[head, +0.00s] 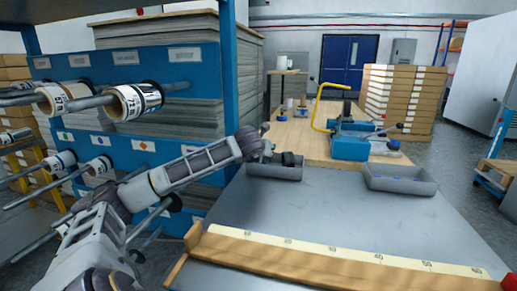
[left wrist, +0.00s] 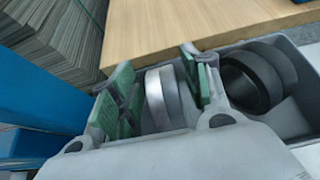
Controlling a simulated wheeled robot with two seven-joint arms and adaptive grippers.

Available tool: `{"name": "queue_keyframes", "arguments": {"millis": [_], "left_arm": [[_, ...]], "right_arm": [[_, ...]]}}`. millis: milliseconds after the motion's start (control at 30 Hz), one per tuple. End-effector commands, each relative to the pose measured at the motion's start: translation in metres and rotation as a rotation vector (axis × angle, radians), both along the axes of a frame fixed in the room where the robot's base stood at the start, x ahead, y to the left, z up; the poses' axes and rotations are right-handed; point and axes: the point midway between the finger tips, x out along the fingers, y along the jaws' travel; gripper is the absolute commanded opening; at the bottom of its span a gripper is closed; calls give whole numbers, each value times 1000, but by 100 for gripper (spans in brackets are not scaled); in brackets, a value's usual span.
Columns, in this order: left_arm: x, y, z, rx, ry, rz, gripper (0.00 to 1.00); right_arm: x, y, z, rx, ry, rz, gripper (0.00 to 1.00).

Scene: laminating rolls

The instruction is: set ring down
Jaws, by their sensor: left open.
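A silver-grey ring (left wrist: 164,97) stands between the green-padded fingers of my left gripper (left wrist: 160,92) in the left wrist view. The fingers are apart, one on each side of it; whether either touches it cannot be told. The ring is at the left part of a grey tray (left wrist: 292,128), its lower part hidden by the gripper. A black ring (left wrist: 258,80) lies in the tray just right of the fingers. In the head view my left gripper (head: 265,150) is over the left grey tray (head: 275,173), and the silver ring cannot be made out.
A second grey tray (head: 400,180) sits to the right. A wooden bench (head: 312,140) with a blue device (head: 350,145) and yellow handle lies beyond. A blue rack (head: 180,65) with rolls on rods stands left. The grey tabletop (head: 330,215) is clear up to a wooden ruler strip (head: 330,262).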

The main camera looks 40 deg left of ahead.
Motion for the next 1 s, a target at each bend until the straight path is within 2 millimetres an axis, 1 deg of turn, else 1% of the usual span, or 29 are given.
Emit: {"name": "queue_keyframes", "arguments": {"millis": [133,567,1000], "left_arm": [[-11,-6,5,4,3,-2,47],[-32,-18,19,4,2,-2,47],[-48,-28,28,-1,1,-1,47]], "right_arm": [[-1,0,-1,0,2,0,49],[-4,0,-8,6,0,5,49],[-2,4,-24,26,-14,11,49]]}}
